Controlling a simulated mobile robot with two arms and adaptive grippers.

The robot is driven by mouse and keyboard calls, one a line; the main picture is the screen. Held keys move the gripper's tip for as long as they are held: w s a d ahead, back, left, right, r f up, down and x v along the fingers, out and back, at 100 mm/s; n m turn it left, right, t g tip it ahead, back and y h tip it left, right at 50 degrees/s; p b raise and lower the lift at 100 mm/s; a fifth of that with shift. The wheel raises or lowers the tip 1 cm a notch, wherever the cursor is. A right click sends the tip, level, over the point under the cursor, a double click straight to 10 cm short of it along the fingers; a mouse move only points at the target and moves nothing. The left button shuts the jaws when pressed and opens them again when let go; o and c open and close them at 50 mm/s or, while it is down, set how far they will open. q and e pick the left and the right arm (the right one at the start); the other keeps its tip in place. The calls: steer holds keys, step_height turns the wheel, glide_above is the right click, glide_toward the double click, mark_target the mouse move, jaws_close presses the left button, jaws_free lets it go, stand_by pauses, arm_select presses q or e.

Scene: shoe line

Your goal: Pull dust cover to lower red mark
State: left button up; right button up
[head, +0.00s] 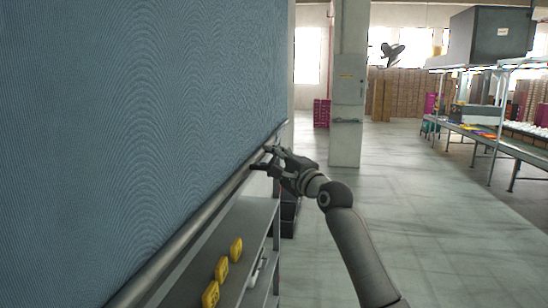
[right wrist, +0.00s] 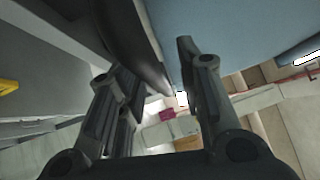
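The dust cover (head: 140,110) is a blue-grey ribbed sheet filling the left of the head view. A grey metal bar (head: 190,232) runs along its bottom edge, above a grey shelf. My right gripper (head: 262,158) is at the far part of this bar, its fingers spread. In the right wrist view the fingers (right wrist: 155,62) stand apart, with the dark bar (right wrist: 142,50) and the blue cover (right wrist: 240,35) beyond and between their tips. I cannot tell whether they touch the bar. No red mark is discernible. My left gripper is not in view.
The grey shelf (head: 235,215) under the cover holds yellow blocks (head: 221,269). A pillar (head: 347,100) stands behind my right arm. Workbenches (head: 490,138) with goods are at the far right. The floor (head: 430,220) between is clear.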

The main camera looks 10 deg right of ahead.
jaws_close()
stand_by(0.3)
